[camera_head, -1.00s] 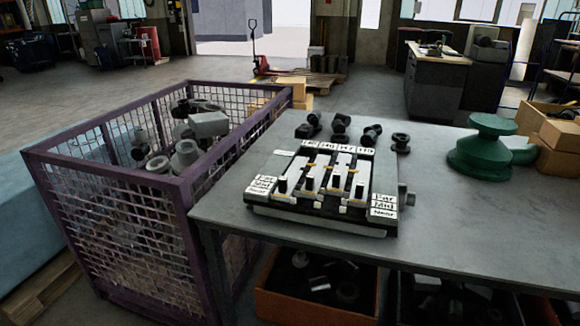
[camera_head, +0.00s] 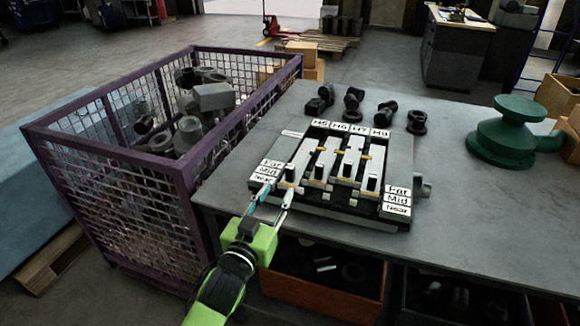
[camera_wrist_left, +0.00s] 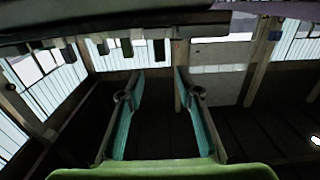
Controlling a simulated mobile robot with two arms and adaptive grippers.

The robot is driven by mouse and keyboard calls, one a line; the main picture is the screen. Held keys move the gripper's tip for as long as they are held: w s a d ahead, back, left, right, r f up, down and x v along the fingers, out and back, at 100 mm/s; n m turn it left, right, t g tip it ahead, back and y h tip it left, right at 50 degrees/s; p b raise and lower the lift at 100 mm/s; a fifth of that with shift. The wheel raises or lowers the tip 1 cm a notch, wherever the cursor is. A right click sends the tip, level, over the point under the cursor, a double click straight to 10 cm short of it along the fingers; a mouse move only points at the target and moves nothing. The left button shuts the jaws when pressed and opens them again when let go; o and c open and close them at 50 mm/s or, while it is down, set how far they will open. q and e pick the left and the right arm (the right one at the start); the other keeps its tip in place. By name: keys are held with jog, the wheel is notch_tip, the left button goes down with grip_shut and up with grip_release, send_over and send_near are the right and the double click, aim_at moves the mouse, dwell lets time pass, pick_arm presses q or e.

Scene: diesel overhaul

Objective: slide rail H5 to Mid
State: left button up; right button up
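The slide panel (camera_head: 352,210) lies on the grey table, with white rails under labels reading H5, H6, H7 and a less clear one. Rail H5 (camera_head: 302,152) is the leftmost, with a dark upright handle (camera_head: 291,174) at its front end. My right gripper is out of view.
A purple mesh crate (camera_head: 185,165) full of metal parts stands left of the table, close to my left arm. Dark fittings (camera_head: 354,100) stand behind the panel and a green part (camera_head: 505,130) at the right. The table's right front (camera_head: 480,230) is clear.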

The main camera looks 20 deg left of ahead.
aim_at(289, 172)
pick_arm(q)
jog(key=w, duration=0.5)
jog(key=w+p, duration=0.1)
jog(key=w, duration=0.5)
jog(key=shift+d+p, duration=0.2)
jog(key=shift+p, duration=0.1)
jog(key=shift+s, duration=0.1)
grip_shut()
